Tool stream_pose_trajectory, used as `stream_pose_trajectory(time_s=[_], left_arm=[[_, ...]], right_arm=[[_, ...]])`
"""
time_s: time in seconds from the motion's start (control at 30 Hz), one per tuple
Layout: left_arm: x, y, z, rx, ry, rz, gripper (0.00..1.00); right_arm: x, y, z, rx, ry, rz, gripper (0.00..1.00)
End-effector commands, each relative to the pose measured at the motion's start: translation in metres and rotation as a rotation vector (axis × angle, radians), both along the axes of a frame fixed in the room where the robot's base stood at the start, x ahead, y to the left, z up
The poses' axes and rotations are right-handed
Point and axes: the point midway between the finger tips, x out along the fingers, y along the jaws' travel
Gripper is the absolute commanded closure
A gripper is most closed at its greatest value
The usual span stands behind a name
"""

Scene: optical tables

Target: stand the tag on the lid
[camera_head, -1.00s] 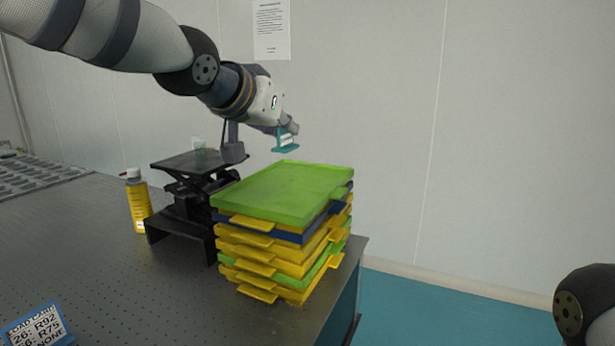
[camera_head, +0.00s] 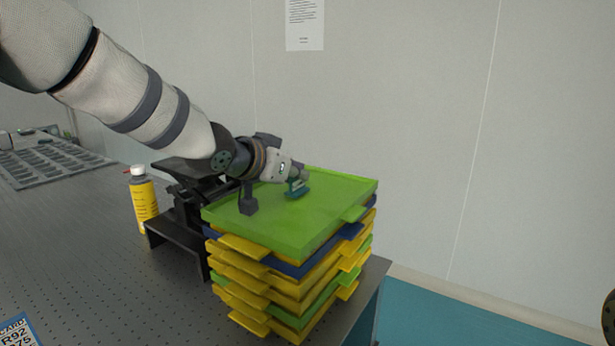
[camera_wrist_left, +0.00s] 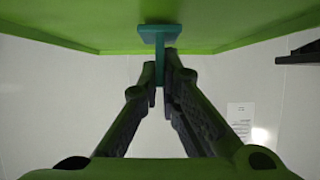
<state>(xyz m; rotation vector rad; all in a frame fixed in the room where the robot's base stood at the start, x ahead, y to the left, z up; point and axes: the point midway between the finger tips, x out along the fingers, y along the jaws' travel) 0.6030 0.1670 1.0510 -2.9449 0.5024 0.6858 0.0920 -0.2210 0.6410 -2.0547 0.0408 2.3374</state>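The teal tag (camera_head: 297,189) is at the green lid (camera_head: 328,212), toward its far side; it also shows in the left wrist view (camera_wrist_left: 160,36) with its flat base toward the lid (camera_wrist_left: 235,22). It looks upright, at or just above the lid's surface; I cannot tell whether it touches. My left gripper (camera_head: 303,177) is over the lid, its fingers (camera_wrist_left: 160,80) closed around the tag's thin upright plate. The head view partly hides the fingers behind the wrist. My right gripper is out of view.
The lid tops a stack of yellow, blue and green trays (camera_head: 262,289) at the table's corner. A black lab jack (camera_head: 176,240) and a yellow bottle (camera_head: 145,205) stand to the left. A wall is behind. The lid's front and right are clear.

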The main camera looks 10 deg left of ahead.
Motion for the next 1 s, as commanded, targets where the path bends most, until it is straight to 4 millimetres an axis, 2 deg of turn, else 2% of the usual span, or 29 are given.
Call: stream_pose_trajectory(time_s=[0.1, 0.4, 0.5, 0.53, 0.77, 1.0], left_arm=[[0.001, 0.004, -0.007, -0.001, -0.003, -0.004, 1.0], [0.001, 0.005, -0.009, 0.0, -0.003, -0.005, 1.0], [0.001, 0.005, -0.009, 0.0, -0.003, -0.005, 0.78], [0.001, 0.005, -0.009, 0.0, -0.003, -0.005, 0.75], [0.001, 0.005, -0.009, 0.0, -0.003, -0.005, 0.75], [-0.001, 0.0, 0.001, 0.0, -0.004, -0.005, 0.75]], right_arm=[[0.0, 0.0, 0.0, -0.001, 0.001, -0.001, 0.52], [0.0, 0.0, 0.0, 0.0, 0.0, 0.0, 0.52], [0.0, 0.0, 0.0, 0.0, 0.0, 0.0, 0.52], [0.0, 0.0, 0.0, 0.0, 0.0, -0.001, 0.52], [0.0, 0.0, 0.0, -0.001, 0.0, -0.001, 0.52], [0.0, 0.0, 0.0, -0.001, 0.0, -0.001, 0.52]])
